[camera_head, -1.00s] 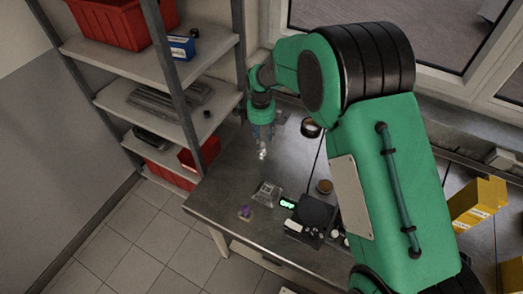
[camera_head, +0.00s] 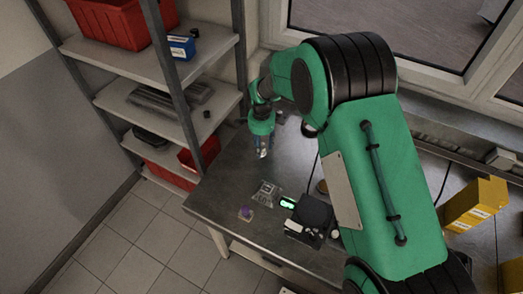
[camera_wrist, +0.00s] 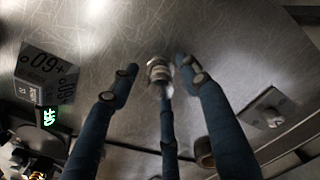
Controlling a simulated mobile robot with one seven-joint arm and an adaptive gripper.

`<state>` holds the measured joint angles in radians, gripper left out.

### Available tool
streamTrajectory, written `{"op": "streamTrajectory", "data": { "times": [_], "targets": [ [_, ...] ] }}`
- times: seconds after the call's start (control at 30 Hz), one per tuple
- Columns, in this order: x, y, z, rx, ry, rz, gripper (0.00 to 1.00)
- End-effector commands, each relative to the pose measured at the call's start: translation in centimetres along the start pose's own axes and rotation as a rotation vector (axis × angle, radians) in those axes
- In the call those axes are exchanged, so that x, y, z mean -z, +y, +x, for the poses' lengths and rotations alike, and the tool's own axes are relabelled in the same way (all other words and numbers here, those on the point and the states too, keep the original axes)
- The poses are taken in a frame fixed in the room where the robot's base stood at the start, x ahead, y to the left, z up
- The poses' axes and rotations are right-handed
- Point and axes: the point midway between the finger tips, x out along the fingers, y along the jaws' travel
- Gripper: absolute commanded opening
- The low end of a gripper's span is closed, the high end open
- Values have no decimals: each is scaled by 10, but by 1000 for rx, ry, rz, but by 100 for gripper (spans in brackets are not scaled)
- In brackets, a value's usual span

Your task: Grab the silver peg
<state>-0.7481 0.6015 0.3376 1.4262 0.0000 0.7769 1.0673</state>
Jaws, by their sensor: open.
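The silver peg (camera_wrist: 158,72) shows in the wrist view as a short, round, shiny metal piece standing on the grey metal table. In the head view it is a small bright spot (camera_head: 263,154) at the tip of my gripper (camera_head: 263,145). My gripper is open, with its blue fingers around the peg: one to the left, one to the right and one on the near side in the wrist view. The left finger is clearly apart from the peg. The near finger overlaps the peg's lower part, so I cannot tell whether they touch.
A black device with a green display (camera_head: 312,212), a grey marked block (camera_head: 267,193) and a purple-topped piece (camera_head: 246,213) stand towards the table's front. A shelf rack (camera_head: 187,125) rises close to the left. A metal plate (camera_wrist: 268,113) lies right in the wrist view.

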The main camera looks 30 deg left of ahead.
Motion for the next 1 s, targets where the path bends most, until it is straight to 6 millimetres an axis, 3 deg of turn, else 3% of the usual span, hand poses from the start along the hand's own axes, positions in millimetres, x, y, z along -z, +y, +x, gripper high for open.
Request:
{"op": "streamTrajectory", "data": {
  "times": [0.53,0.77,1.0],
  "targets": [
    [0,0,0,1,0,0,47],
    [0,0,0,1,0,0,3],
    [0,-1,0,1,1,0,0]
  ]
}}
